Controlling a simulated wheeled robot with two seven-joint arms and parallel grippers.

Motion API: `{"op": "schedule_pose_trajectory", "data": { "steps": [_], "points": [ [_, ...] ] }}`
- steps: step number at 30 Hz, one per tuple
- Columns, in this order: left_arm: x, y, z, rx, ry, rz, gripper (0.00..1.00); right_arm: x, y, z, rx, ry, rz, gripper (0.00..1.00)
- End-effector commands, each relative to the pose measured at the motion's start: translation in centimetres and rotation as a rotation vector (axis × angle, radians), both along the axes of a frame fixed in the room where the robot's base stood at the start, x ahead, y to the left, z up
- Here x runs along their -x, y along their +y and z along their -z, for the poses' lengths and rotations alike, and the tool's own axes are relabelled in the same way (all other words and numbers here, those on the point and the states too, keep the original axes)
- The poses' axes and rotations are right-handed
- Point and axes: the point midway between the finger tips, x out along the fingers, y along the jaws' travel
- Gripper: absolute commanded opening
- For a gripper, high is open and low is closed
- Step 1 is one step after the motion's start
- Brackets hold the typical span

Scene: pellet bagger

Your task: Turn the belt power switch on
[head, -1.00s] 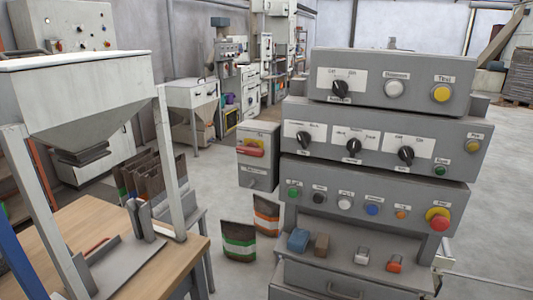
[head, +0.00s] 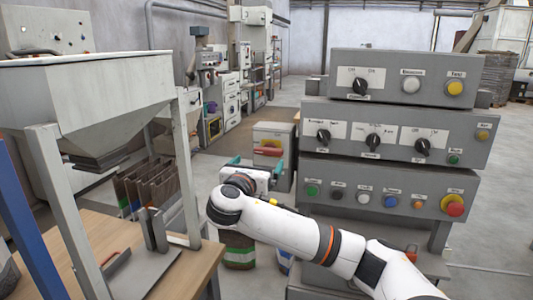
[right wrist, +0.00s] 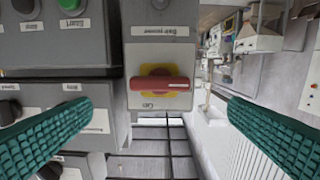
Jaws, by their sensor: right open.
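The belt power switch is a red bar handle (right wrist: 160,84) on a yellow plate, on a grey box (head: 286,172) left of the control panels. In the right wrist view the handle lies crosswise, with small lettering too blurred to read surely. In the head view the handle (head: 268,151) shows just beyond my right gripper (head: 256,166). The right gripper is open and faces the box. In the right wrist view its teal fingers (right wrist: 158,108) stand wide on either side of the handle, apart from it. My left gripper is not in view.
Stacked control panels (head: 400,137) with knobs and buttons, including a red emergency stop (head: 454,207), stand right of the box. A hopper (head: 85,95) over a wooden table (head: 212,255) stands at left. My right arm covers the lower panel area and part of the bags on the floor.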

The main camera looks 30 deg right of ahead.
Motion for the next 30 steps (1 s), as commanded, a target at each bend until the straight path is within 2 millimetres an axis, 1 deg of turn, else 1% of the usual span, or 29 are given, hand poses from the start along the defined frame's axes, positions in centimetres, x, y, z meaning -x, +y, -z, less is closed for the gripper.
{"op": "schedule_pose_trajectory", "data": {
  "steps": [1,6,12,18,25,26,30],
  "points": [
    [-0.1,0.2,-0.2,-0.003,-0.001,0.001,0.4,-0.7,-1.0,-0.1,0.0,0.0,0.006,0.98],
    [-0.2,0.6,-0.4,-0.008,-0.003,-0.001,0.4,-3.0,-3.6,-0.1,-0.001,-0.001,0.004,0.98],
    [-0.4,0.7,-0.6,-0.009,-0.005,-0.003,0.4,-4.9,-5.7,0.0,-0.003,0.0,0.001,0.98],
    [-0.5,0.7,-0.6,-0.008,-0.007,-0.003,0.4,-5.6,-6.6,0.0,-0.004,-0.002,-0.001,0.98],
    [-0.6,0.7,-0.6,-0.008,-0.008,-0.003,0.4,-5.7,-6.6,0.1,-0.004,-0.002,-0.002,0.98],
    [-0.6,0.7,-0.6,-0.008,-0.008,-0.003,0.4,-5.7,-6.6,0.1,-0.004,-0.002,-0.002,0.97],
    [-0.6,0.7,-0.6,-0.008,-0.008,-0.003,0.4,-5.7,-6.6,0.1,-0.004,-0.002,-0.002,0.74]
  ]
}}
